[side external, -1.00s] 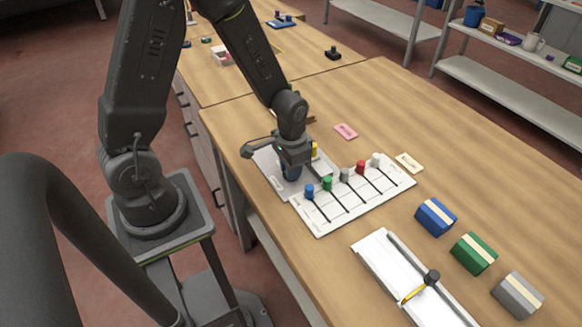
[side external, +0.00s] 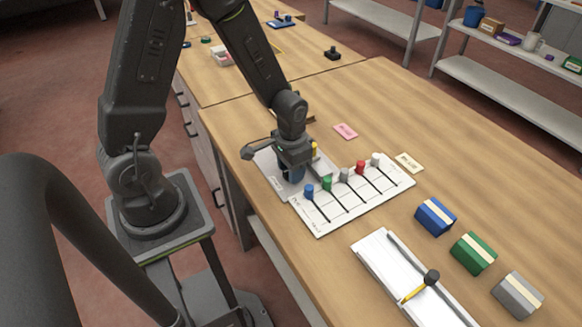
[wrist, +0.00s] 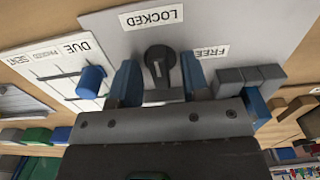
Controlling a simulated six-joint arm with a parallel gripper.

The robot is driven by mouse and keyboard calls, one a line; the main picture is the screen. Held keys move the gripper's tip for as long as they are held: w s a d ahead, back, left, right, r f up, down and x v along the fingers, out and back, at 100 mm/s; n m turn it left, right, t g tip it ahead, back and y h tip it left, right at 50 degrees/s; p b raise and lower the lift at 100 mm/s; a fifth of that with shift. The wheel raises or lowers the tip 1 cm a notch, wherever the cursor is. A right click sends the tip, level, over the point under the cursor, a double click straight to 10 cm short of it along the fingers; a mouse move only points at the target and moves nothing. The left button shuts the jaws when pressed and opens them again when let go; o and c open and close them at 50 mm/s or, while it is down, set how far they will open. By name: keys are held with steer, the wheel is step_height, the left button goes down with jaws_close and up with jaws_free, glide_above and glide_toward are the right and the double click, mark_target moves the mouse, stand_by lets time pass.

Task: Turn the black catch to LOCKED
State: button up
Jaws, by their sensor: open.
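The white line does not clearly point at either label. My gripper (wrist: 160,72) is open, with one blue finger on each side of the catch; contact with it cannot be told. In the side view my gripper (side external: 291,174) is low over the plate (side external: 268,166) and hides the catch.
A white board (side external: 322,226) with several coloured knobs on slots lies close beside the plate. A white tray (side external: 370,248) with a black-knobbed slider, and blue, green and grey blocks (side external: 474,254), lie farther right. Grey blocks (wrist: 250,76) sit beside the right finger.

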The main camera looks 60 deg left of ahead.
step_height(320, 180, up, 14)
stand_by(0.6)
steer(key=s+d+r+t, duration=0.4)
steer(key=s+r+t, duration=0.1)
steer(key=s+r, duration=0.5)
steer(key=shift+s+d+r+t, duration=0.2)
steer(key=shift+s+r+t, duration=0.1)
steer(key=shift+s, duration=0.15)
